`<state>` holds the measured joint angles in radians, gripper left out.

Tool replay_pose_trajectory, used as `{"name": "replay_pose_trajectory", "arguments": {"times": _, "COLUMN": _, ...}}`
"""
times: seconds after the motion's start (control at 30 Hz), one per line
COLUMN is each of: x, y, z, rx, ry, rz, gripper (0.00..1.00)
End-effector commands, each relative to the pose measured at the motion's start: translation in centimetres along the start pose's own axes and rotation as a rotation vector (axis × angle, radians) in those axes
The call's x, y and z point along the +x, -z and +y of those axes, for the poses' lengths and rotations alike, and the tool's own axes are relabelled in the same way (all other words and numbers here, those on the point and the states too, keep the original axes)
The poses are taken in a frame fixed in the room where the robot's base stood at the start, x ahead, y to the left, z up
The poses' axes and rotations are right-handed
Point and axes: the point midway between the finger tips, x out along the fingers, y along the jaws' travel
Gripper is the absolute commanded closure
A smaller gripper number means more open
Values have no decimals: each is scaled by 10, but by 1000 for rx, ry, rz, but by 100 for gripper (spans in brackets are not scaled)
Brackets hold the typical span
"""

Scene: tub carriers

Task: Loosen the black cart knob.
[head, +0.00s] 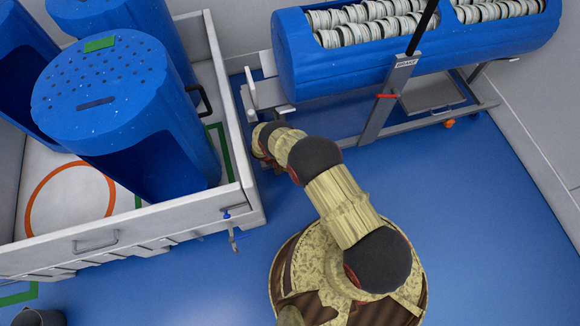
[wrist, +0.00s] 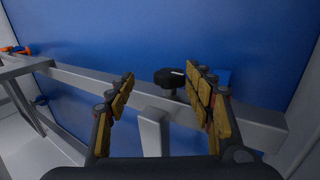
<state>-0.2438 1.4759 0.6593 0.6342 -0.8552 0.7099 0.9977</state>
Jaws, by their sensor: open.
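The black knob (wrist: 169,77) sits on top of the grey cart rail (wrist: 85,82) in the wrist view, with a small light mark on its top. My gripper (wrist: 160,76) is open, its two yellow-padded fingers on either side of the knob in that view. The knob appears beyond the fingertips, nearer the right finger, with no clear contact. In the head view my arm reaches to the left end of the cart (head: 375,140); the knob cannot be made out there and my fingers are mostly hidden.
The cart carries a blue tub (head: 300,75) of stacked rings. A white-walled bin (head: 150,235) with several blue tubs stands close left of my arm. Blue floor is clear at right.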

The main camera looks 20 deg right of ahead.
Motion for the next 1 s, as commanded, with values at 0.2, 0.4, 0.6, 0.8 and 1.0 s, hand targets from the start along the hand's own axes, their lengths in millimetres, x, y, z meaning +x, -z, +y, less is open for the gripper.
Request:
{"name": "replay_pose_trajectory", "arguments": {"times": 0.2, "x": -27, "y": 1, "z": 16, "rx": 2, "ry": 0, "rz": 1, "gripper": 47}}
{"name": "replay_pose_trajectory", "arguments": {"times": 0.4, "x": -48, "y": 0, "z": 28, "rx": 0, "ry": 0, "rz": 0, "gripper": 47}}
{"name": "replay_pose_trajectory", "arguments": {"times": 0.6, "x": -59, "y": 0, "z": 34, "rx": 0, "ry": 0, "rz": 0, "gripper": 47}}
{"name": "replay_pose_trajectory", "arguments": {"times": 0.8, "x": -62, "y": 0, "z": 36, "rx": 0, "ry": 0, "rz": 0, "gripper": 47}}
{"name": "replay_pose_trajectory", "arguments": {"times": 1.0, "x": -61, "y": 0, "z": 36, "rx": 1, "ry": 0, "rz": 0, "gripper": 47}}
